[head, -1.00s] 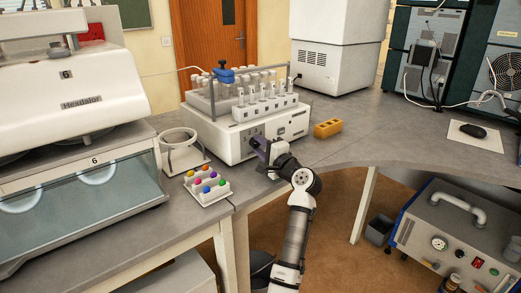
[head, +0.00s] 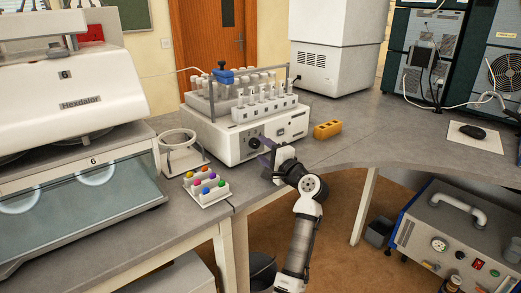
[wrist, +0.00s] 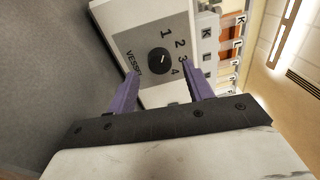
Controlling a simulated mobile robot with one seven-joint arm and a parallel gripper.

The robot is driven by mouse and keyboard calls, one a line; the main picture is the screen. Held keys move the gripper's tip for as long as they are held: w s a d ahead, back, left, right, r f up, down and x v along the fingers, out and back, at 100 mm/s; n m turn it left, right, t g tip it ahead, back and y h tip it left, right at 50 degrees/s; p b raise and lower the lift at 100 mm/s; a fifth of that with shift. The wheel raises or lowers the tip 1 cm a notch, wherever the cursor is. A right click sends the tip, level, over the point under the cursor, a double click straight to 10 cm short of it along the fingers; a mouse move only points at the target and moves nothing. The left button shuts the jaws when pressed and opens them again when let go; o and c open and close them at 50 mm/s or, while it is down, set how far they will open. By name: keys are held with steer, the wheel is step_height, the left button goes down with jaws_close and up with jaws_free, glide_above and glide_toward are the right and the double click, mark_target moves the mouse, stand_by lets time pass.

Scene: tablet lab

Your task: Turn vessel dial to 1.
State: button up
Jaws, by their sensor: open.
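The vessel dial is a round black knob (wrist: 159,61) on a grey panel (wrist: 143,43) marked VESSEL and 1 to 4. A small light mark on it points roughly toward the 2 and 3; the exact number is hard to tell. In the head view the dial (head: 254,143) is on the front of the white tube machine (head: 226,146). My gripper (wrist: 161,75) is open, its two purple fingers on either side of the dial's line and short of the knob, with nothing between them. In the head view my gripper (head: 265,148) is just in front of the panel.
A rack of white-capped tubes (head: 265,113) sits on the machine.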

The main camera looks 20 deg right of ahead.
steer(key=b+v, duration=0.1)
steer(key=v, duration=1)
steer(key=shift+b, duration=0.35)
steer(key=shift+s+d, duration=0.15)
steer(key=shift+s, duration=0.05)
